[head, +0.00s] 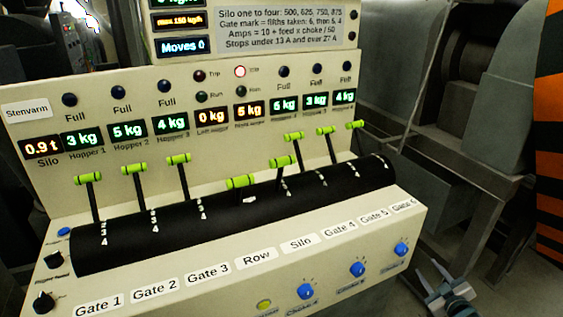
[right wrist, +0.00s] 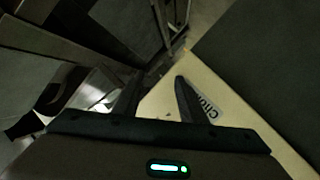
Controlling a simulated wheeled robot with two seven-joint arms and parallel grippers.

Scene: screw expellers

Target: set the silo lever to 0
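The silo lever (head: 284,162) is the fifth from the left in the head view, above the "Silo" label (head: 299,244). Its green handle stands higher than the row lever's (head: 240,181) and lower than the gate 4 lever's (head: 294,136). Small white numbers show on the black drum below it, too small to read surely. My right gripper (head: 432,273) is low at the right, beside the console's right end, apart from the levers. In the right wrist view its two fingers (right wrist: 160,97) are spread with nothing between them. My left gripper is out of view.
The cream console (head: 230,262) carries several other green-handled levers, close together. The space above the levers is clear.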

